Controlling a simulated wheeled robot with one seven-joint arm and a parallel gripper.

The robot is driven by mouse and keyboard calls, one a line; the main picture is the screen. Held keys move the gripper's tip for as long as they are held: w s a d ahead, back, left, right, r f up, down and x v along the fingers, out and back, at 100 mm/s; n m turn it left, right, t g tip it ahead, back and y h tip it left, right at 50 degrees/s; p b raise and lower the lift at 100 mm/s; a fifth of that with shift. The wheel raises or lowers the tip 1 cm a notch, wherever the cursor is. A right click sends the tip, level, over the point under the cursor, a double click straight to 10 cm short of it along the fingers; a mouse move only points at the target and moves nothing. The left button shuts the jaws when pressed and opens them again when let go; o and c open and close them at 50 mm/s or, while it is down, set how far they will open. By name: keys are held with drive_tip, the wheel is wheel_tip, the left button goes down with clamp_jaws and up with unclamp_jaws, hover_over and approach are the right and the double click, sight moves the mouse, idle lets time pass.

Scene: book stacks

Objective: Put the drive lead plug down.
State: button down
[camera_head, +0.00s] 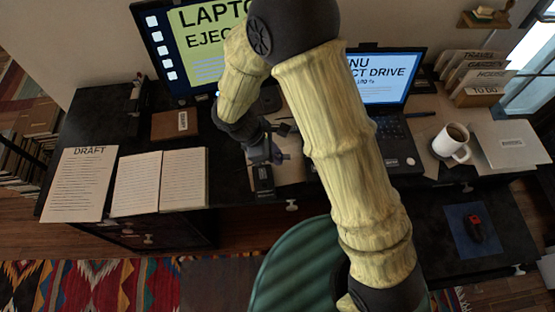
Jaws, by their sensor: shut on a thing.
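My gripper (265,152) is low over the desk, left of the laptop, at the end of my pale, bark-like arm. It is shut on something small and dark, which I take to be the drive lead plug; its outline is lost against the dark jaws. A small black box with a pale mark (263,182), perhaps the drive, lies at the desk's front edge just below the gripper. The laptop (398,145) stands open to the right, its screen partly hidden by my arm. I cannot tell whether the plug touches the desk.
A monitor (170,45) stands behind. An open notebook (160,182) and a draft sheet (80,185) lie to the left. A green chair (295,265) stands in front of the desk.

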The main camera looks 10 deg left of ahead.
drive_tip(key=shift+w+a+r, duration=0.1)
drive_tip(key=shift+a+r, duration=0.05)
drive_tip(key=shift+f, duration=3.1)
wheel_tip(320, 180, down, 4)
drive_tip(key=shift+r, duration=0.25)
drive_tip(key=shift+s+f, duration=0.2)
drive_tip(key=shift+f, duration=0.05)
drive_tip(key=c, duration=1.3)
unclamp_jaws()
drive_tip(key=shift+w+f, duration=0.1)
